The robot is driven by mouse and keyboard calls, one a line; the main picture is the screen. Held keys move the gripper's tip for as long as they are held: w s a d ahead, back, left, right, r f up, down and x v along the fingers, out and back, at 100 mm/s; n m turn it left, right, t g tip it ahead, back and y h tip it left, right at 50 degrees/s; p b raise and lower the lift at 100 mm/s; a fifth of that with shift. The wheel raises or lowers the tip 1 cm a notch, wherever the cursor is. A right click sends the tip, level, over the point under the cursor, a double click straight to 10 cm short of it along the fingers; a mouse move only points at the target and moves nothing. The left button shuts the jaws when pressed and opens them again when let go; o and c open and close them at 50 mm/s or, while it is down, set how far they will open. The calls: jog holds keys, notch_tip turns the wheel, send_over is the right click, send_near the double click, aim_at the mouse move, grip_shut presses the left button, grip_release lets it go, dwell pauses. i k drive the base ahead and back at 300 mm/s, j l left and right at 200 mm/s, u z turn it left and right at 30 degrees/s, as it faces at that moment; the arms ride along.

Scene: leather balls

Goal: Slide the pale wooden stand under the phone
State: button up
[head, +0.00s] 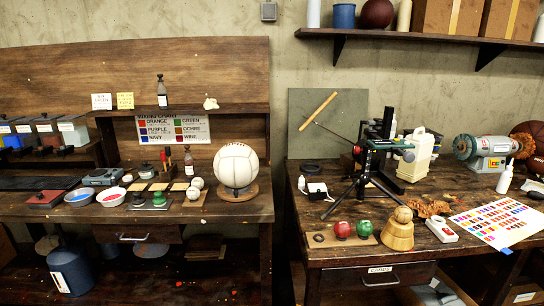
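A pale wooden stand (397,236), wide at the base and narrower at the top, is near the front edge of the right bench. I cannot pick out a phone for certain. A small white device with a red mark (441,230) lies flat on the bench just right of the stand, apart from it. A black tripod (362,180) with a dark green and black head stands behind the stand; I cannot tell what its head holds. My gripper is not in view.
Red (342,229) and green (364,228) balls sit on a board left of the stand. A colour chart (498,219) overhangs the bench's front right. A cream bottle (419,156) and a bench grinder (488,152) stand behind. The left bench holds a white ball (236,165).

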aim_at(397, 236)
jog(key=i+l+z, duration=0.1)
jog(key=i, duration=0.4)
jog(key=i+l+z, duration=0.15)
jog(key=i, duration=0.35)
jog(key=z, duration=1.3)
